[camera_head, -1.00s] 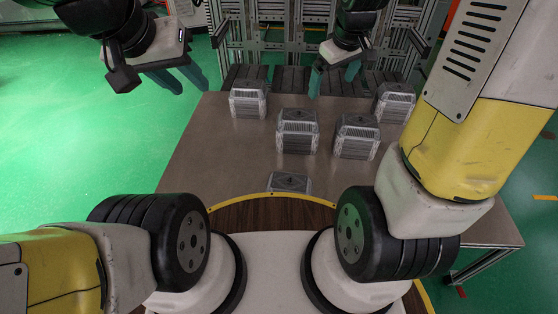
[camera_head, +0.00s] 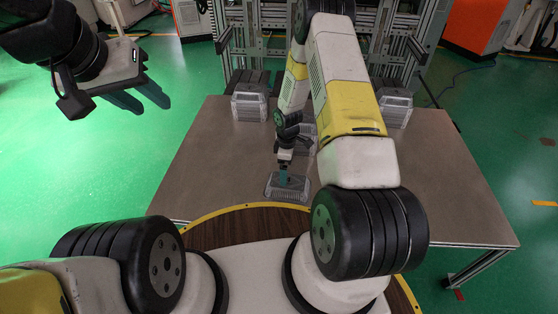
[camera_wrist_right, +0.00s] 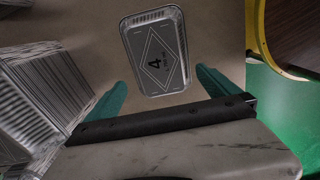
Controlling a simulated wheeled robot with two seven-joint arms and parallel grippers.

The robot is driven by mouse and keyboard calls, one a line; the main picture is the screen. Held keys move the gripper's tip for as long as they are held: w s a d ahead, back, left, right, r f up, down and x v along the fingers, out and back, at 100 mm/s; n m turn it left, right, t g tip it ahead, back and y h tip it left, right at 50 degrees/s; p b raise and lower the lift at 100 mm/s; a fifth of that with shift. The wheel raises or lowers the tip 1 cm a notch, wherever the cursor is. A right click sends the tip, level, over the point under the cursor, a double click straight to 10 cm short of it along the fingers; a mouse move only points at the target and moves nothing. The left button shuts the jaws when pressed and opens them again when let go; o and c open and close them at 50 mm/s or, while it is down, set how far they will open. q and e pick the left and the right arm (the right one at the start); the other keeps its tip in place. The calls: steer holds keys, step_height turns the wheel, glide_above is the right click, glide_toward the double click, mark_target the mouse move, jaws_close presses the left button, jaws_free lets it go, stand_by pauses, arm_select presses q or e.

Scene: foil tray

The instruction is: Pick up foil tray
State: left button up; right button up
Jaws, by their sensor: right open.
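A silver foil tray (camera_head: 287,188) sits at the near edge of the table in the head view. In the right wrist view the same foil tray (camera_wrist_right: 155,50) shows from above, with a diamond and a "4" on its top. My right gripper (camera_head: 284,179) points down over it; in the right wrist view its teal fingers (camera_wrist_right: 162,78) are apart, towards either side of the tray. Contact cannot be told. My left gripper (camera_head: 140,98) hangs off the table's left side, its fingers apart and empty.
Stacks of foil trays stand farther back on the table (camera_head: 205,165): one at the back left (camera_head: 250,103), one at the back right (camera_head: 394,110), and one partly hidden by my right arm (camera_head: 307,140). A tray stack (camera_wrist_right: 35,105) fills the left of the right wrist view.

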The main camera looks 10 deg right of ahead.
mark_target(288, 181)
steer(key=f, duration=0.4)
steer(key=d+f, duration=0.1)
steer(key=f, duration=0.1)
steer(key=shift+s+f, duration=0.1)
steer(key=shift+f, duration=0.15)
steer(key=c, duration=1)
steer(key=shift+r, duration=0.1)
steer(key=shift+c, duration=0.2)
